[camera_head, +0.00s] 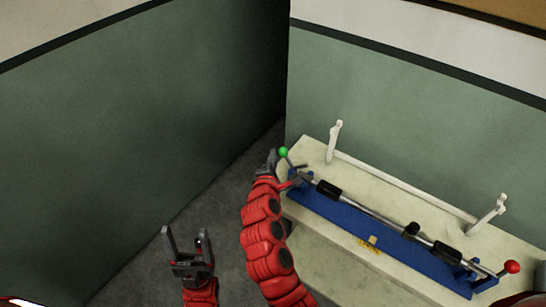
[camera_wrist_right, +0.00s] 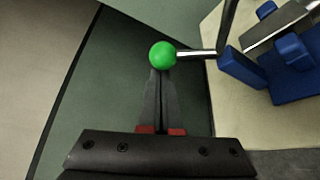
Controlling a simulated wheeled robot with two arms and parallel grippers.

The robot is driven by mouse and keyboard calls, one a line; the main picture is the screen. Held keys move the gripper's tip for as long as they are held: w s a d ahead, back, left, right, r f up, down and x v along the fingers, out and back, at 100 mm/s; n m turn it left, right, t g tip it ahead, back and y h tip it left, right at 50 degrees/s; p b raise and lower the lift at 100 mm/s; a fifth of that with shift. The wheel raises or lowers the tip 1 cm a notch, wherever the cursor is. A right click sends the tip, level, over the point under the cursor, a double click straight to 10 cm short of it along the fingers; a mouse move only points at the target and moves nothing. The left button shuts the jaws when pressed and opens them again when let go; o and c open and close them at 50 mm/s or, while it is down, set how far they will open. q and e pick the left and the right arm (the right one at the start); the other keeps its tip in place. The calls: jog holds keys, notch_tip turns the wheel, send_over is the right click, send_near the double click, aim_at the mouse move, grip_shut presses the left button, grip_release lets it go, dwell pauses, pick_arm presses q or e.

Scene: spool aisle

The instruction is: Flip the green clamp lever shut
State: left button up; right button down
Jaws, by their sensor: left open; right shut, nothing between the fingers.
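The green ball knob (camera_head: 283,152) of the clamp lever is at the left end of the blue clamp base (camera_head: 345,232). Its thin metal rod slants up and left from the base. In the right wrist view the green ball (camera_wrist_right: 163,55) is just beyond my shut fingertips (camera_wrist_right: 160,75), with its rod running right to a blue bracket (camera_wrist_right: 242,68). My right gripper (camera_head: 273,158) is shut and empty, beside the ball; I cannot tell if they touch. My left gripper (camera_head: 184,238) is open and empty, low over the floor, away from the clamp.
The clamp base lies on a pale bench (camera_head: 350,180) and carries a long metal rod (camera_head: 375,212) with black collars. A red ball lever (camera_head: 512,267) is at its right end. A white two-post rack (camera_head: 400,185) stands behind. Green walls close off the left and back.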

jog(key=shift+b, duration=0.3)
jog(key=shift+s+d+m, duration=0.1)
jog(key=shift+m, duration=0.2)
jog(key=d+m+t+b, duration=0.1)
jog(key=m+b, duration=0.1)
jog(key=b, duration=0.3)
jog(key=s+d+r+m+t+b, duration=0.1)
jog(key=m+t+b, duration=0.1)
jog(key=b, duration=0.4)
jog(key=s+d+r+m+t+b, duration=0.1)
jog(key=m+b, duration=0.1)
jog(key=b, duration=0.3)
jog(key=shift+s+d+r+m, duration=0.1)
jog(key=shift+s+r+m, duration=0.05)
jog(key=shift+m, duration=0.25)
jog(key=shift+r, duration=0.1)
